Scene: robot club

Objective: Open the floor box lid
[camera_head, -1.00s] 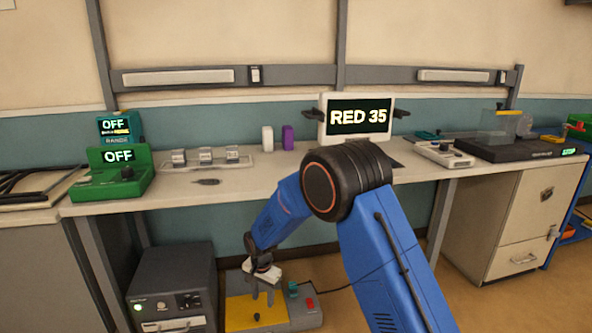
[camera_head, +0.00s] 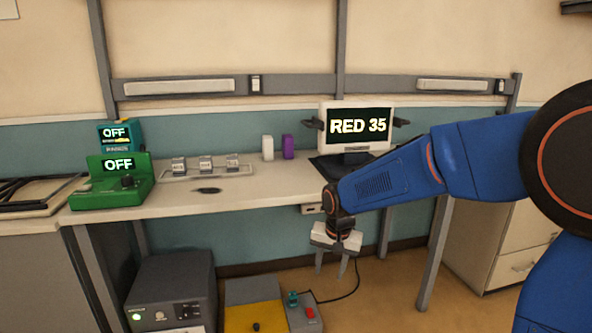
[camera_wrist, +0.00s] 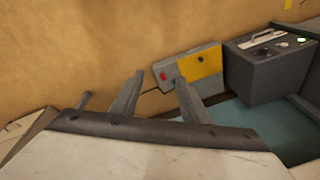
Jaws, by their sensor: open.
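The floor box (camera_head: 289,312) is a grey case on the floor under the bench. Its yellow lid (camera_head: 252,311) has a dark knob (camera_head: 256,327) and looks shut. A teal part and a red button sit on the box's right part. The box also shows in the wrist view, with its yellow lid (camera_wrist: 203,65) beyond my fingers. My gripper (camera_head: 331,275) is open and empty, pointing down, above and to the right of the box and apart from it.
A dark grey unit (camera_head: 172,295) with a green light stands left of the box. The bench (camera_head: 260,185) is above, with a grey leg (camera_head: 432,245) to the right. A black cable (camera_head: 345,290) runs from the box. Floor right of the box is clear.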

